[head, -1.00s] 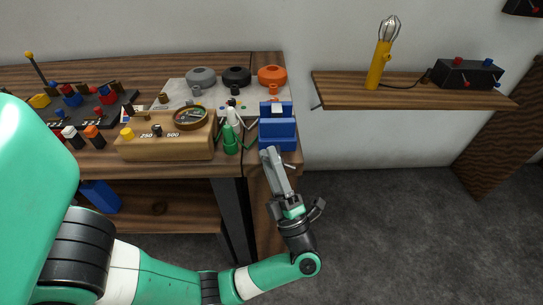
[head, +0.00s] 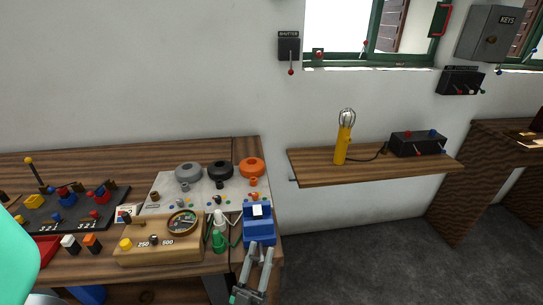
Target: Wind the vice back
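The blue vice (head: 259,228) is mounted at the right front corner of the workbench, with a pale patch on its top. My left gripper (head: 259,257) is just in front of the vice's lower front, pointing up toward it. Its two grey fingers show apart with a gap between them, and I see nothing held there. I cannot tell whether the fingertips touch the vice. The vice's handle is not clearly visible; the gripper may cover it. My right gripper is not in view.
A green bottle-like item (head: 219,241) and a wooden meter box (head: 150,250) stand left of the vice. A white board (head: 163,200) with grey, black and orange round parts lies behind. A wall shelf (head: 315,169) holds a yellow lamp (head: 342,146). The floor right of the bench is clear.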

